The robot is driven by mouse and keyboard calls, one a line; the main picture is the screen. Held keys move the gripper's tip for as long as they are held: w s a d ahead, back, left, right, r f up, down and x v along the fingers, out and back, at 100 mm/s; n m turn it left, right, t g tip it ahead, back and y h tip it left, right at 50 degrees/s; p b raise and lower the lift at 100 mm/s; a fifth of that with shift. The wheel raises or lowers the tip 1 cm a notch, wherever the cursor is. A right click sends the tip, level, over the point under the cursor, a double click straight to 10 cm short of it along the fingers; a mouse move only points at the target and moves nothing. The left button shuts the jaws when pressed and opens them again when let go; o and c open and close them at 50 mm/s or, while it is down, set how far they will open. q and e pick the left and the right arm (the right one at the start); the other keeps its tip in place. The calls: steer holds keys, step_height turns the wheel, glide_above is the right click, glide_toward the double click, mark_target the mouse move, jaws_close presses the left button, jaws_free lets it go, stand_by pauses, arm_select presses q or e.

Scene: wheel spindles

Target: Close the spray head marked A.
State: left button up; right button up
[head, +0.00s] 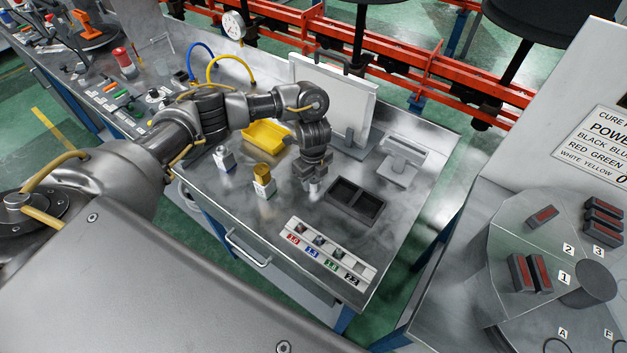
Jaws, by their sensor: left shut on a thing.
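A white label marked A (562,333) is at the bottom right, on the grey machine surface. A dark curved part (556,346) just below it is cut off by the picture's edge, so I cannot tell whether it is the spray head or how it is set. My left gripper (313,184) points down over the middle of the metal bench, far to the left of label A. It is shut on a small grey piece (314,187), mostly hidden by the fingers. My right gripper is not in view.
Dark blocks with red faces (530,272) stand on the machine at right. Another label (608,335) is beside A.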

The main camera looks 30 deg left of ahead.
arm_select(q)
steer(key=shift+r, duration=0.5)
step_height(320, 180, up, 2)
steer(key=shift+r+p, duration=0.25)
steer(key=shift+p, duration=0.15)
steer(key=s+d+r, duration=0.2)
steer(key=s+r, duration=0.2)
steer(key=s, duration=0.2)
steer(key=s+d+r, duration=0.2)
steer(key=s+r, duration=0.3)
steer(key=s, duration=0.2)
steer(key=shift+s+d+r, duration=0.15)
steer(key=shift+d+r, duration=0.1)
steer(key=shift+d, duration=0.15)
steer(key=w+r+n+b, duration=0.4)
steer(key=n+b, duration=0.1)
steer(key=n, duration=0.6)
steer(key=shift+w+a+r, duration=0.15)
steer(key=shift+a+r, duration=0.05)
steer(key=shift+a, duration=0.1)
steer(key=shift+d, duration=0.1)
